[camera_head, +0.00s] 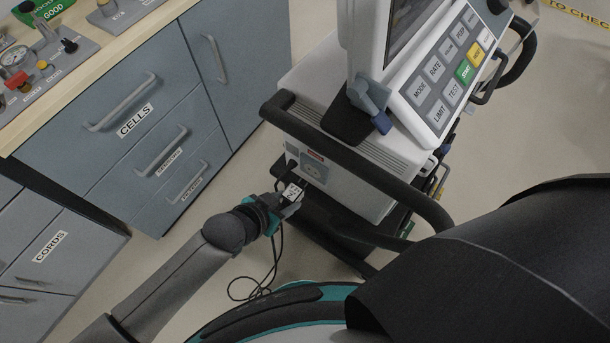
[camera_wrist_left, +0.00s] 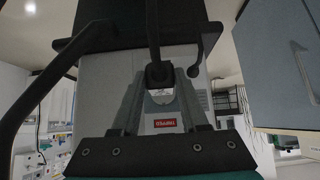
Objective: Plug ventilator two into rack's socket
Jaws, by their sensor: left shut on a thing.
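The ventilator (camera_head: 372,185) is a white and grey cart machine with a screen and a button panel, in the middle of the head view. A small grey panel with a round outlet and a red label (camera_head: 315,156) is on its low side face; the red label also shows upside down in the left wrist view (camera_wrist_left: 165,123). My left gripper (camera_head: 291,194) is shut on a black plug (camera_wrist_left: 159,76) with a white tag, close to that panel. A black cord (camera_head: 279,245) hangs from it to the floor. Whether the plug touches the panel is hidden. My right gripper is out of view.
A black bumper rail (camera_head: 350,155) runs around the ventilator above my left gripper. Open floor lies between cabinet and ventilator.

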